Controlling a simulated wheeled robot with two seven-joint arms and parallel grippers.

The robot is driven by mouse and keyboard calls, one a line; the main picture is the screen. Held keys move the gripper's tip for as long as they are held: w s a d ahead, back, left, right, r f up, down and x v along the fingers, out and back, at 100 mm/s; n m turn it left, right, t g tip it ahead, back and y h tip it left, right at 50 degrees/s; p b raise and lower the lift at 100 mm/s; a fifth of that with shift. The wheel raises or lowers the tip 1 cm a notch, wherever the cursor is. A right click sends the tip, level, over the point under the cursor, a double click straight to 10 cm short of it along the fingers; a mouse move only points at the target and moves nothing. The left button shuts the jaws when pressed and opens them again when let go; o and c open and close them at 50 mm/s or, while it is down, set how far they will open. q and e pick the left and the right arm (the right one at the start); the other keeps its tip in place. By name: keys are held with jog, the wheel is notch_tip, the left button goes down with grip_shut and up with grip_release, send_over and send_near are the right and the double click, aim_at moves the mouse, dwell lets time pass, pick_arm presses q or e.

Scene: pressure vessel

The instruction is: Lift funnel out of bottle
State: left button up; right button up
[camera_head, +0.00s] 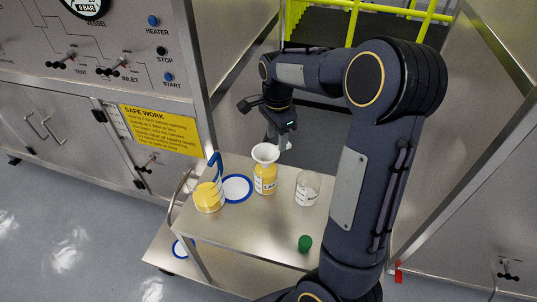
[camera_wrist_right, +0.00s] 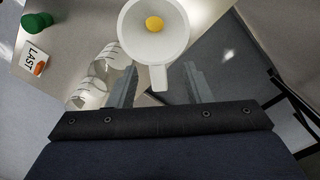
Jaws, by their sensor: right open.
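The white funnel (camera_head: 265,152) sits upright in the mouth of a bottle of yellow liquid (camera_head: 265,182) on the metal cart. In the right wrist view the funnel (camera_wrist_right: 138,38) opens toward the camera, with yellow showing through its hole. Its tab handle (camera_wrist_right: 159,78) points toward my right gripper (camera_wrist_right: 161,72). My right gripper is open, with one finger on each side of the handle's end; contact is not clear. In the head view my right gripper (camera_head: 281,138) is just behind and right of the funnel. The bottle is hidden under the funnel in the wrist view. My left gripper is not in view.
A clear glass bottle (camera_head: 308,189) stands to the right on the cart top (camera_head: 245,225). A green cap (camera_head: 305,243) lies near the front. A yellow-filled beaker (camera_head: 208,196) and a blue-rimmed white disc (camera_head: 238,188) are on the left. A control panel (camera_head: 100,45) stands behind, left.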

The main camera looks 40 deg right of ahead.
aim_at(277, 147)
notch_tip(277, 147, down, 5)
jog(key=shift+s+f+p, duration=0.1)
jog(key=shift+s+p, duration=0.05)
jog(key=shift+p, duration=0.15)
grip_shut()
dwell(0.3)
